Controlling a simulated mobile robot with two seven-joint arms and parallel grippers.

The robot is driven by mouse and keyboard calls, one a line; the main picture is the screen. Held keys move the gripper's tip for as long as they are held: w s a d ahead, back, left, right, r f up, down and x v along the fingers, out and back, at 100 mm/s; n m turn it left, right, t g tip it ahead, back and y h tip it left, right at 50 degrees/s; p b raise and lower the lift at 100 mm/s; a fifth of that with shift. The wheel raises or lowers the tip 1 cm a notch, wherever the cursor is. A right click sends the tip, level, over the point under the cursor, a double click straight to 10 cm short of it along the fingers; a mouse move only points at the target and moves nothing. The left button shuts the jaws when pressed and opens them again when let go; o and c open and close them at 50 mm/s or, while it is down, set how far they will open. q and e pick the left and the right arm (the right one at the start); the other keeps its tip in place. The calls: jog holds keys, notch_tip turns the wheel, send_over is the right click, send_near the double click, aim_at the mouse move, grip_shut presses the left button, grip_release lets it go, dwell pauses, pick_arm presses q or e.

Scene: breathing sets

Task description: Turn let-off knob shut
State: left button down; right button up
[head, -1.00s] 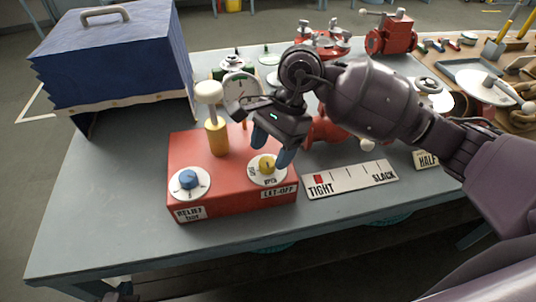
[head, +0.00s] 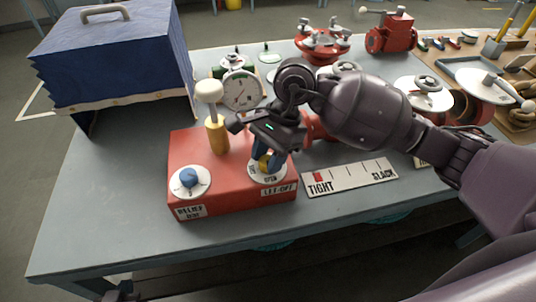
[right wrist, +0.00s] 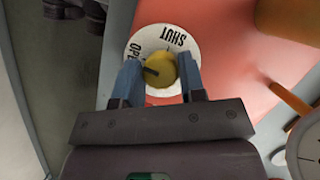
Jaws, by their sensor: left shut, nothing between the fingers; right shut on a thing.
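The let-off knob (head: 264,164) is yellow and sits on a white dial (head: 268,176) on the red relief box (head: 228,174). In the right wrist view the knob (right wrist: 161,68) has a dark pointer mark on its left side, towards the word OPEN; the word SHUT is at the upper right of the dial (right wrist: 181,36). My right gripper (head: 267,158) has come down over the knob from above. Its two blue fingers (right wrist: 160,78) are shut on the knob, one on each side, and partly hide it in the head view. My left gripper is not in view.
A TIGHT–SLACK strip (head: 350,178) lies to the right. A blue bellows (head: 120,55) stands at the back left. The front left table is clear.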

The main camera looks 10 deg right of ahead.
jog(key=shift+f+m+t+b, duration=0.15)
jog(key=shift+m+t+b, duration=0.15)
jog(key=shift+m+b, duration=0.45)
jog(key=shift+m+t+b, duration=0.5)
jog(key=shift+m+b, duration=0.15)
jog(key=shift+m, duration=0.6)
jog(key=m, duration=0.2)
jog(key=m+t+b, duration=0.1)
jog(key=m, duration=0.1)
jog(key=shift+s+m+t, duration=0.1)
jog(key=shift+m+t, duration=0.2)
jog(key=m+t, duration=0.1)
jog(key=m, duration=0.1)
jog(key=m+t, duration=0.1)
jog(key=m, duration=0.2)
jog(key=shift+h+b, duration=0.3)
jog(key=m, duration=0.2)
jog(key=shift+m+t+h, duration=0.3)
jog(key=shift+m, duration=0.1)
jog(key=shift+r+m, duration=0.2)
jog(key=shift+m, duration=0.1)
